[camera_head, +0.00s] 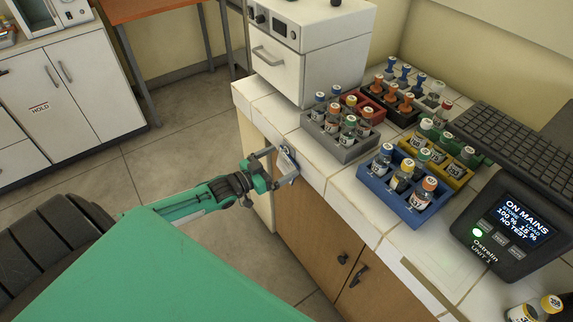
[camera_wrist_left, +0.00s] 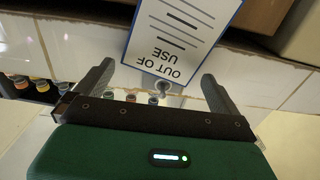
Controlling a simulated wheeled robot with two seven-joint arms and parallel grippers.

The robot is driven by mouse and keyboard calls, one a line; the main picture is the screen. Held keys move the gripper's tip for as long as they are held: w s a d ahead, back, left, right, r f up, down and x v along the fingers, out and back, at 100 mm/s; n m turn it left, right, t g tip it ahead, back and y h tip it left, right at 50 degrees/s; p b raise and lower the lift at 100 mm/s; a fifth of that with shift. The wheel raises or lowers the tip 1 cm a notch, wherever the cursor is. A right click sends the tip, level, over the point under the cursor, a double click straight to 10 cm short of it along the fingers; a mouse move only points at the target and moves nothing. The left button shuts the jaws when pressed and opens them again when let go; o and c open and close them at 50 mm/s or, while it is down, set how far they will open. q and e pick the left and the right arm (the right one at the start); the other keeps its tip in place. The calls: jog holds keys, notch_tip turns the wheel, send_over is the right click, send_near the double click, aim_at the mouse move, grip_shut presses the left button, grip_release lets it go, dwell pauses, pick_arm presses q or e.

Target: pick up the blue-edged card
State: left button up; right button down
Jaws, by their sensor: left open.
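The blue-edged card (camera_wrist_left: 178,38) is white, reads "OUT OF USE" and appears upside down in the left wrist view. In the head view the card (camera_head: 287,160) is small, against the tiled front edge of the counter, and partly hidden by my gripper. My left gripper (camera_head: 279,166) is open in front of it. In the left wrist view the fingers of my left gripper (camera_wrist_left: 158,74) lie on either side of the card's lower end, with no clear contact. A small grey round piece shows near that end. My right gripper is not in view.
The white tiled counter (camera_head: 341,187) carries a grey rack (camera_head: 340,148), a blue rack (camera_head: 385,198) and a yellow rack (camera_head: 455,180) of bottles close to its edge. A white appliance (camera_head: 330,60) stands behind. Wooden cabinet doors (camera_head: 310,235) are below. The floor at left is clear.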

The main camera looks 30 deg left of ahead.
pick_arm(q)
jog(key=shift+w+d, duration=0.3)
jog(key=shift+w, duration=0.25)
jog(key=c, duration=0.7)
jog(key=shift+o, duration=0.2)
jog(key=shift+r, duration=0.15)
jog(key=v, duration=1.8)
jog(key=shift+b, duration=0.45)
